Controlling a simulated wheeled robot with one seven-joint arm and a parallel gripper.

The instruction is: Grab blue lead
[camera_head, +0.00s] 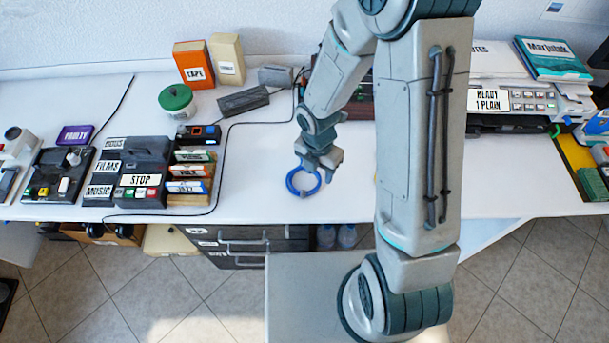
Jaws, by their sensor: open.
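The blue lead (292,189) is a coiled blue ring lying on the white desk, near its front edge. My gripper (318,172) is open directly above the ring's far side, with its fingers pointing down. I cannot tell whether the fingertips touch the ring. The near part of the ring is in plain view, and the gripper hides some of its far edge.
A black device with a STOP label (140,180) and stacked cartridges (190,172) stand to the left. A black cable (226,150) runs across the desk between them and the ring. A green-lidded jar (176,98) stands behind. My arm hides the desk to the right.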

